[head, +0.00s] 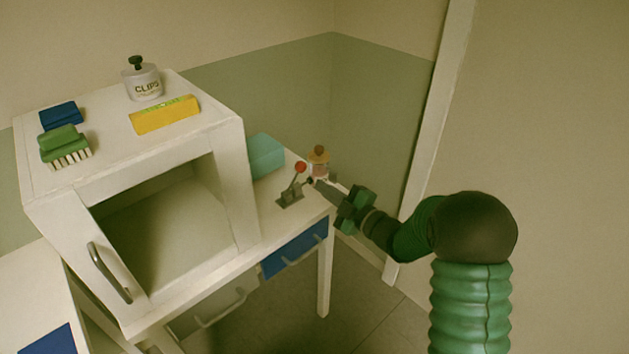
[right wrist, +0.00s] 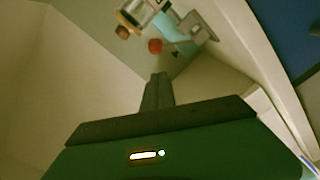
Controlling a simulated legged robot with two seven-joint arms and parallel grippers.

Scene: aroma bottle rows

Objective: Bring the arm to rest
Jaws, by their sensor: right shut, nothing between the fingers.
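My right arm comes in from the lower right of the head view, green and dark. Its right gripper (head: 316,184) reaches over the right end of the white table, close to a small bottle (head: 319,170) with an amber top and a lever with a red ball (head: 300,167). In the right wrist view the fingers (right wrist: 158,80) are together and empty. The red ball (right wrist: 155,46) and the bottle (right wrist: 139,12) show beyond the tips, apart from them in that view. In the head view I cannot tell whether the gripper touches the bottle. My left gripper is not in view.
A white open-fronted cabinet (head: 241,195) stands left, with a clips jar (head: 143,84), yellow box (head: 165,114), green brush (head: 62,141) and blue block (head: 61,115) on top. A teal box (head: 266,156) is beside it. A white post (head: 430,145) rises behind my arm.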

